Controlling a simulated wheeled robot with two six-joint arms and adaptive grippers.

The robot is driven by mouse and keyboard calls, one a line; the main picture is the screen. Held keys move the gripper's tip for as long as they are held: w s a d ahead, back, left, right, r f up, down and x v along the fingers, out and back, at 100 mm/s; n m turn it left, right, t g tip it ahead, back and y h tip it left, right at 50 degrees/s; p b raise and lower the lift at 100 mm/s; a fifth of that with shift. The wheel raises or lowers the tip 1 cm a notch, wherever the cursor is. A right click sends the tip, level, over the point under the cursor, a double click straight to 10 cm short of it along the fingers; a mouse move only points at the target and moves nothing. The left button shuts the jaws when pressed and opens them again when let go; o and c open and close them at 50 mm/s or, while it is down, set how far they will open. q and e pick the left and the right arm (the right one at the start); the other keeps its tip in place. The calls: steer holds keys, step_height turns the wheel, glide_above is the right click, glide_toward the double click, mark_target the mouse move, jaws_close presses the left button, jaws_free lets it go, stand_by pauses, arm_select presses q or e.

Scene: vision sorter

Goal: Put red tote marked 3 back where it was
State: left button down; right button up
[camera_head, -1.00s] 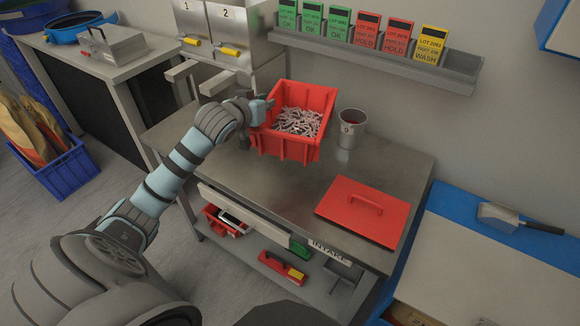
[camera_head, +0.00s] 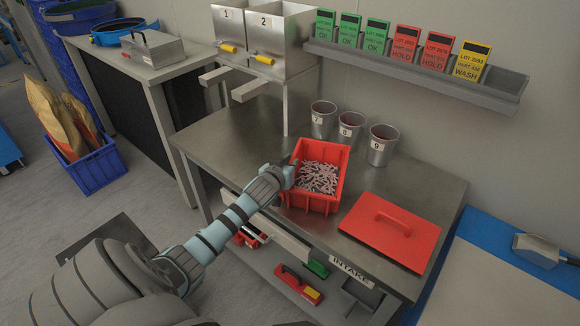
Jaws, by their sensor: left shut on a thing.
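The red tote (camera_head: 314,203), filled with small pale metal parts (camera_head: 319,177), is near the front edge of the metal table (camera_head: 245,135), left of the red lid. No number on it is readable from here. My left gripper (camera_head: 287,177) is shut on the tote's left side wall; its fingertips are partly hidden against the rim. The tote looks about level. I cannot tell whether its base touches the table or hangs just above it. My right gripper is not in view.
Three metal cups, marked 7 (camera_head: 322,120), 8 (camera_head: 347,131) and 9 (camera_head: 381,146), stand behind the tote. A red lid with a handle (camera_head: 388,232) lies to the right. Hoppers 1 and 2 (camera_head: 264,40) stand at the back left. Lot cards line a wall shelf (camera_head: 420,75).

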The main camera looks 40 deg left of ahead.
arm_select(q)
steer(key=c, duration=1.7)
jaws_free()
steer(key=shift+r, duration=0.1)
steer(key=p+v, duration=0.3)
steer(key=v, duration=0.9)
